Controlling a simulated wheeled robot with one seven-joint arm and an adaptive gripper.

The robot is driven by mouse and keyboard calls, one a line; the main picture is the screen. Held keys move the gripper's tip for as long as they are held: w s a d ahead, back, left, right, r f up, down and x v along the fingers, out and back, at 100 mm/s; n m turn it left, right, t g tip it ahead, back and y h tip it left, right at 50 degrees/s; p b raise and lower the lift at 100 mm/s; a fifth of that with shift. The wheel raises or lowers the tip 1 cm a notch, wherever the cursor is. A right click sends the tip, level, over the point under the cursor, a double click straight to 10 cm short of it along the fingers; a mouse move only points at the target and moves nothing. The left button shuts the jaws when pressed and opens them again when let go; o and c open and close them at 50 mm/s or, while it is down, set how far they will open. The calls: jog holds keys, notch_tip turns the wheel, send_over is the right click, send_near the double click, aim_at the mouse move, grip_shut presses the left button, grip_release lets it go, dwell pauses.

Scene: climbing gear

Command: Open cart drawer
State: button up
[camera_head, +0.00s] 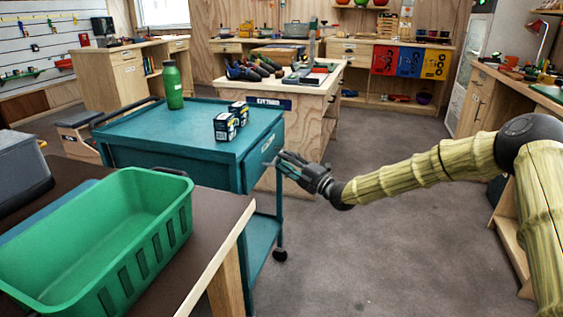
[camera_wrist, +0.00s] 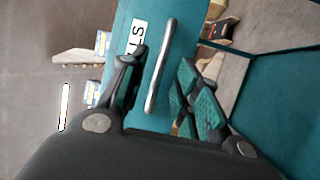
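The teal cart (camera_head: 190,135) stands in the middle left, with its drawer front (camera_head: 258,160) on its right side. The drawer looks flush with the cart body. In the wrist view the teal drawer front (camera_wrist: 150,30) carries a white label and a silver bar handle (camera_wrist: 160,65). My gripper (camera_head: 281,163) is at the drawer front, reaching in from the right. In the wrist view my gripper (camera_wrist: 162,75) is open, with one finger on each side of the handle. There is visible space between the fingers and the bar. My gripper hides the handle in the head view.
A green bottle (camera_head: 173,85) and small dark boxes (camera_head: 231,121) stand on the cart top. A green bin (camera_head: 100,240) sits on a table (camera_head: 205,213) in front of the cart. A wooden workbench (camera_head: 310,110) is behind. Grey floor (camera_head: 370,240) right of the cart is clear.

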jog(key=shift+x, duration=1.35)
grip_shut()
